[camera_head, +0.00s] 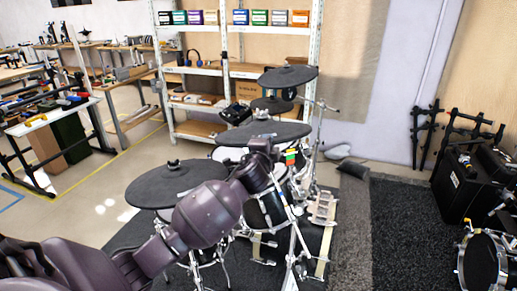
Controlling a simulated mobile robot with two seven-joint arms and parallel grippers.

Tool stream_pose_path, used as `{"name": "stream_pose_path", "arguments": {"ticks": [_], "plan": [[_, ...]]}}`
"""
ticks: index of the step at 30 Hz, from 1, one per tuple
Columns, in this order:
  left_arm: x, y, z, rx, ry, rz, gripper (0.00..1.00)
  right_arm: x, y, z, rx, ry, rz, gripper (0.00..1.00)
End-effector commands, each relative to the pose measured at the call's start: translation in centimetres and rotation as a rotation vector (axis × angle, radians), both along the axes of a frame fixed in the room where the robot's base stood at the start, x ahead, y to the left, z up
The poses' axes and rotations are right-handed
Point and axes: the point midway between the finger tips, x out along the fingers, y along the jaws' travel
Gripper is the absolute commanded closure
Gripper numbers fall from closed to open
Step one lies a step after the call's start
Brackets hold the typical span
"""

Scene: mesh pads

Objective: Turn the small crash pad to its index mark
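An electronic drum kit stands mid-view with several dark round pads on metal stands. The highest pad (288,75) is tilted at the back; a smaller pad (285,104) sits just below it. A wide pad (225,135) is in the middle, and a large pad (150,188) is at the front left. I cannot tell for certain which is the small crash pad. A small green, orange and white patch (290,157) shows beside my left gripper (263,146). That gripper overlaps the middle pad in view; contact and its fingers are unclear. My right gripper is out of view.
Metal stand legs and pedals (322,208) crowd the floor under the pads. A shelf rack (228,70) with boxes stands behind. Black cases (465,190) and another drum (483,262) are at the right. Dark carpet (400,235) between is open.

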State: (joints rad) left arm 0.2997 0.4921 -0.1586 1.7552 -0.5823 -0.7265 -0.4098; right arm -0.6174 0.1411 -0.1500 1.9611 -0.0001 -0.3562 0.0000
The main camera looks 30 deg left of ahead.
Motion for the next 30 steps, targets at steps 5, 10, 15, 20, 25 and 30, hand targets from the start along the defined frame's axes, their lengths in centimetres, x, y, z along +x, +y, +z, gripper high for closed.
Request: {"name": "stream_pose_path", "arguments": {"ticks": [5, 10, 15, 20, 25, 30], "plan": [[0.72, -0.13, 0.21, 0.004, 0.003, 0.016, 1.0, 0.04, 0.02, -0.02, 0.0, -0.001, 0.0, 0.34], [0.72, -0.15, 0.22, 0.005, 0.003, 0.016, 1.0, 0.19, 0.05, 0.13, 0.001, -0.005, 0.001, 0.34], [0.71, -0.17, 0.23, 0.005, 0.003, 0.015, 0.76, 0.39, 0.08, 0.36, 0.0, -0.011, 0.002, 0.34], [0.7, -0.24, 0.17, 0.005, 0.004, 0.014, 0.59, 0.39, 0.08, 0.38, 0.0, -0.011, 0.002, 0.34], [0.69, -0.28, 0.12, 0.005, 0.004, 0.013, 0.59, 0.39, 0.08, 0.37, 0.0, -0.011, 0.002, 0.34], [0.19, -0.47, 0.05, 0.004, 0.004, 0.012, 0.59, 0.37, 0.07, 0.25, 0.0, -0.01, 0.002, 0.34]]}}
